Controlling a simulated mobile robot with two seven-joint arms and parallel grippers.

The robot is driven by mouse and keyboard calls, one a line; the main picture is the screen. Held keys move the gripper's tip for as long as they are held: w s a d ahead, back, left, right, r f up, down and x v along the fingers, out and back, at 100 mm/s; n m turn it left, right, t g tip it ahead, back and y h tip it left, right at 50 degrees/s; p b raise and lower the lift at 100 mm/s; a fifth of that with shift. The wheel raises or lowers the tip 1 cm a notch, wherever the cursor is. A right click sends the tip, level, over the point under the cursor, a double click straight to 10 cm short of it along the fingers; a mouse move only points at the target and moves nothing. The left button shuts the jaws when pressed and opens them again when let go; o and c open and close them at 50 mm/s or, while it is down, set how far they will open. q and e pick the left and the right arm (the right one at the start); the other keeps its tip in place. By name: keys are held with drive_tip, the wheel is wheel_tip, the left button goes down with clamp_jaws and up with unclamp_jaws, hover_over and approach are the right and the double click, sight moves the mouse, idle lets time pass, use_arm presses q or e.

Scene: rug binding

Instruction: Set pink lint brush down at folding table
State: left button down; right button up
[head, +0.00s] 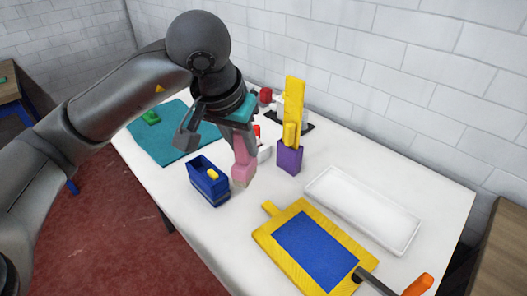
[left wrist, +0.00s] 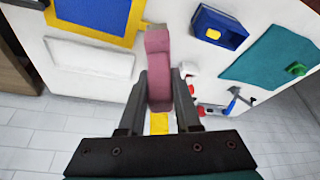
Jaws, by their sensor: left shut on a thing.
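The pink lint brush (head: 242,166) is in my left gripper (head: 223,143), which is shut on it over the white folding table (head: 374,162). The brush hangs down from the fingers. I cannot tell whether its lower end touches the table. In the left wrist view the pink brush (left wrist: 158,70) stands between the two fingers of the gripper (left wrist: 160,95). The right gripper is not in view.
Near the brush are a blue box (head: 208,184) with a yellow piece and a purple holder (head: 289,158) with yellow items. A white tray (head: 362,208), a yellow-framed blue board (head: 316,248), an orange-handled tool (head: 418,285) and a teal mat (head: 165,146) also lie on the table.

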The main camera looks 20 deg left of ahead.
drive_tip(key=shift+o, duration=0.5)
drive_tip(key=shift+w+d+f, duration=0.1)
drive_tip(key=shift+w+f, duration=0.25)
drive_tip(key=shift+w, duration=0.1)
use_arm(q)
drive_tip(key=a+f+b, duration=0.1)
drive_tip(key=f, duration=0.5)
drive_tip(key=a+f+b, duration=0.1)
drive_tip(key=f+b, duration=0.1)
drive_tip(key=f, duration=0.4)
drive_tip(key=a+f+b, duration=0.1)
drive_tip(key=f+b, duration=0.1)
drive_tip(key=f, duration=0.4)
drive_tip(key=shift+s+f, duration=0.1)
drive_tip(key=shift+s, duration=0.3)
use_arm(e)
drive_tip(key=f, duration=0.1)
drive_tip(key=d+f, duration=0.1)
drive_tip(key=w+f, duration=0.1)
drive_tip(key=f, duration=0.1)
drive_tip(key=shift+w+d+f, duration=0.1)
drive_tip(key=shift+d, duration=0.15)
use_arm(q)
drive_tip(key=shift+f, duration=0.15)
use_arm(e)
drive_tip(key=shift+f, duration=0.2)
